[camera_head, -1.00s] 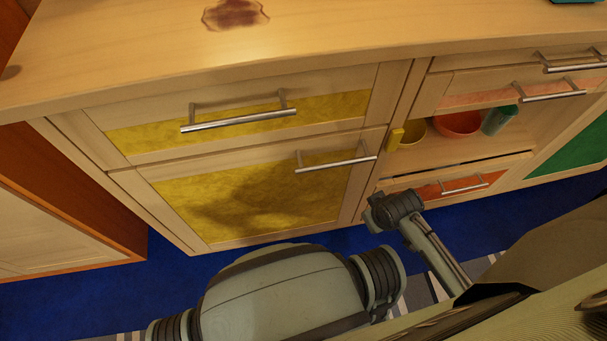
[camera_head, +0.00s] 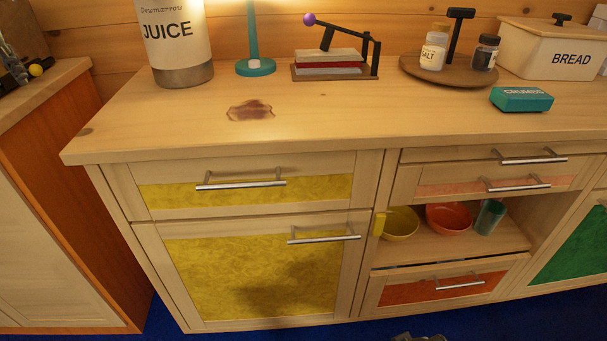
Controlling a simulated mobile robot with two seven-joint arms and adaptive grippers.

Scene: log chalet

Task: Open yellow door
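The yellow door (camera_head: 215,268) is the lower front on the left of the wooden cabinet. It has a light wood frame, a yellow panel and a horizontal silver bar handle (camera_head: 325,239) near its upper right corner. The door looks shut, flush with the cabinet, and a dark shadow falls on its lower panel. A yellow-panelled drawer (camera_head: 320,188) with its own bar handle (camera_head: 241,185) sits right above it and looks shut. Neither gripper is clearly in view. Only a small dark piece of my arm shows at the bottom edge, right of the door.
An orange drawer (camera_head: 420,291) is below. The countertop (camera_head: 340,112) carries a juice container (camera_head: 180,45) and other items. An orange-sided cabinet (camera_head: 75,200) stands left.

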